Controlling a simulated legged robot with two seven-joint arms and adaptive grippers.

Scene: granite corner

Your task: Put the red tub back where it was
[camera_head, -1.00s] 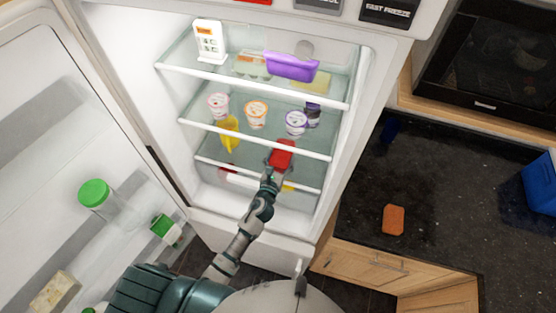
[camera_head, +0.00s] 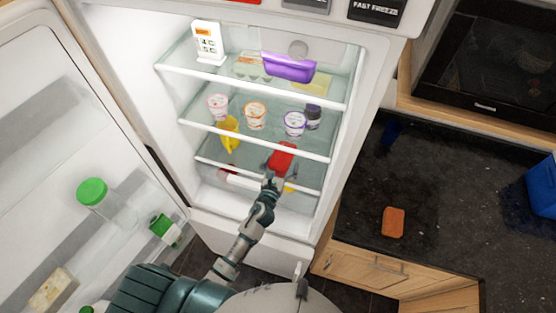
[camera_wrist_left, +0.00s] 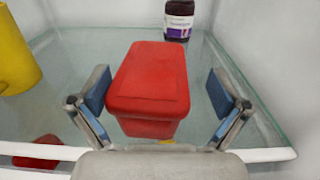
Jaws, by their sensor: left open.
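The red tub (camera_head: 281,155) stands on a glass shelf in the lower part of the open fridge, near the shelf's front edge. In the left wrist view the red tub (camera_wrist_left: 150,82) sits upright with its lid on, between my left gripper's spread fingers. My left gripper (camera_wrist_left: 158,108) is open, with a gap between each blue-padded finger and the tub. In the head view my left gripper (camera_head: 271,182) is at the shelf's front edge, just before the tub. My right gripper is not seen.
A yellow cup (camera_head: 229,138) stands left of the tub, and a dark jar (camera_wrist_left: 179,18) behind it. Yogurt cups (camera_head: 255,115) and a purple container (camera_head: 289,67) are higher up. White shelf edges (camera_head: 258,175) and the fridge walls bound the space.

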